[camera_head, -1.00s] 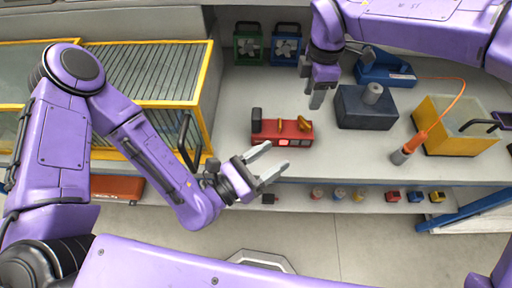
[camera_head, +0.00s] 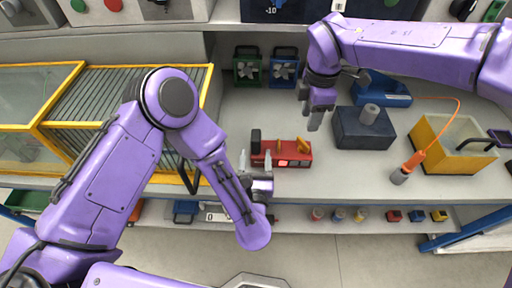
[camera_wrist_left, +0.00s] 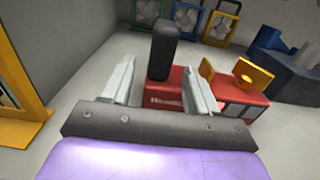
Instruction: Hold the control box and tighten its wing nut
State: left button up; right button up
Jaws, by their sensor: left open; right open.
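The red control box (camera_head: 288,161) sits on the bench with a black upright handle (camera_head: 256,141) at its left end and a yellow wing nut (camera_head: 304,146) on top. In the left wrist view the handle (camera_wrist_left: 163,50) stands between my open fingers, apart from both, and the wing nut (camera_wrist_left: 252,75) is to their right. My left gripper (camera_head: 255,164) is open at the front of the box's left end. My right gripper (camera_head: 316,121) points down, behind and above the wing nut; it is open, though its fingers overlap in this view.
A dark block with a grey knob (camera_head: 363,128) stands right of the box, then a yellow bin (camera_head: 446,150) and an orange-handled tool (camera_head: 408,167). Green and blue fan units (camera_head: 284,70) stand behind. A yellow-framed rack (camera_head: 125,105) is at left.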

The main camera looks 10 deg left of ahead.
pick_arm(q)
jog(key=w, duration=0.4)
jog(key=w+a, duration=0.1)
jog(key=w, duration=0.1)
jog(key=shift+w, duration=0.4)
